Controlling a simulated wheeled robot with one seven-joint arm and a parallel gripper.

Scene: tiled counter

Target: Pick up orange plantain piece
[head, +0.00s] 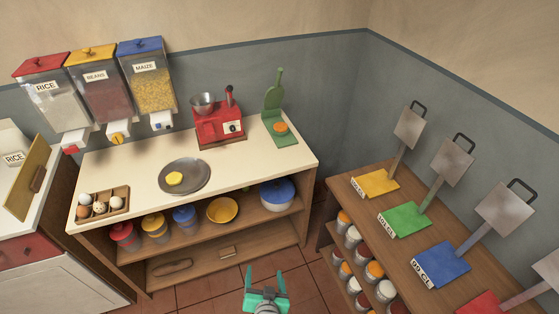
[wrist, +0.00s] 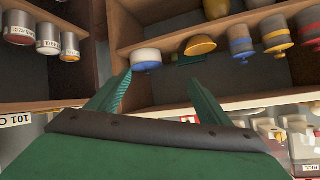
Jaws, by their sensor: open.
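The orange plantain piece (head: 281,128) is a small orange disc in the head view. It lies on the green stand (head: 285,140) with an upright back, at the right end of the cream counter. My gripper (head: 265,275) is teal, open and empty, low at the bottom of the head view. It is in front of the counter and well apart from the piece. In the wrist view my gripper (wrist: 158,78) has its two fingers spread, with shelves beyond them. The orange piece is not seen in the wrist view.
A red machine (head: 218,125) stands left of the green stand. A grey round plate (head: 200,181) holds a yellow piece (head: 174,179). An egg tray (head: 119,202) is at the counter's left. A side bench (head: 400,266) with coloured scales stands right. The counter between plate and stand is clear.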

